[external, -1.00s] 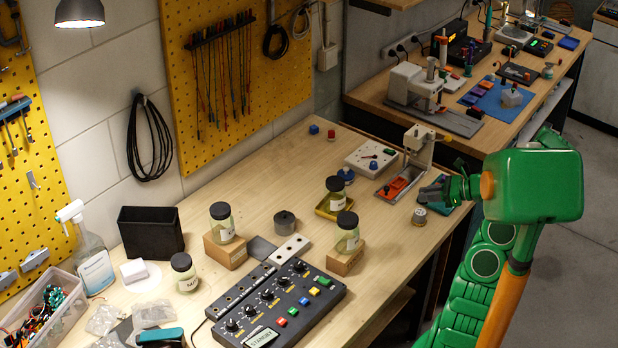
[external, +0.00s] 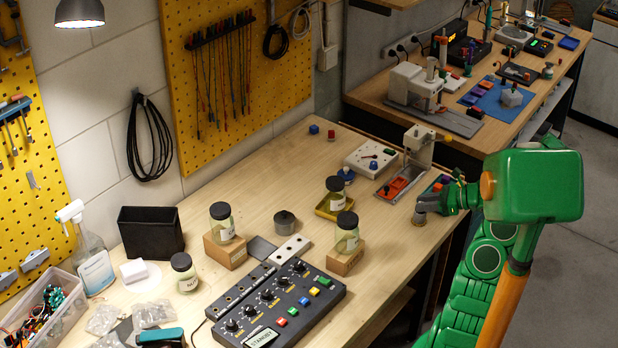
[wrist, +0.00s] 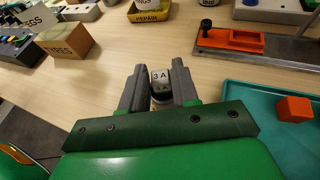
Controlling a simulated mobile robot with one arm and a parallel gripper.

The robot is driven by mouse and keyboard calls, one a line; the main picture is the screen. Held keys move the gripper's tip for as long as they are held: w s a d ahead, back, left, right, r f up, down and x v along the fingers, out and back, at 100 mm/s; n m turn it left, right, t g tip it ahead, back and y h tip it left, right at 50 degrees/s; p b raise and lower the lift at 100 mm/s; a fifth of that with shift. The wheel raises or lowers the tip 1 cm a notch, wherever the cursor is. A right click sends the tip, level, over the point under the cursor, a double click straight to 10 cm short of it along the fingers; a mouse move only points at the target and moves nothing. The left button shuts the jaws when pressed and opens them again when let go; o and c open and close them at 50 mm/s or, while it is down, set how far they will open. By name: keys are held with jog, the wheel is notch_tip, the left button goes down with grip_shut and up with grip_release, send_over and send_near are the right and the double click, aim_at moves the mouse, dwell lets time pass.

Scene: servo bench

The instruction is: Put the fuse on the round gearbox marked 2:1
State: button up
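The fuse (wrist: 160,78), a small pale cylinder marked "3 A", stands between the fingers of my gripper (wrist: 160,85) in the wrist view. In the external view the fuse (external: 419,219) stands on the bench near its right edge, with my gripper (external: 428,203) low around its upper part. The fingers look open, with narrow gaps beside the fuse. A round grey gearbox (external: 285,223) with a short top stub stands mid-bench, left of the yellow tray; its marking is not readable, so I cannot confirm 2:1.
Beside my gripper are a teal tray (wrist: 255,120) with an orange block (wrist: 294,108) and a fixture with a red part (external: 398,187). Jars on wooden blocks (external: 345,261), a yellow tray (external: 328,214) and a control panel (external: 280,308) crowd the middle and front.

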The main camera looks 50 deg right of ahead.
jog(key=shift+o, duration=1.3)
jog(key=shift+r, duration=0.1)
jog(key=shift+s+r, duration=0.1)
jog(key=v, duration=1.1)
jog(key=shift+s+r, duration=0.15)
jog(key=shift+s, duration=0.2)
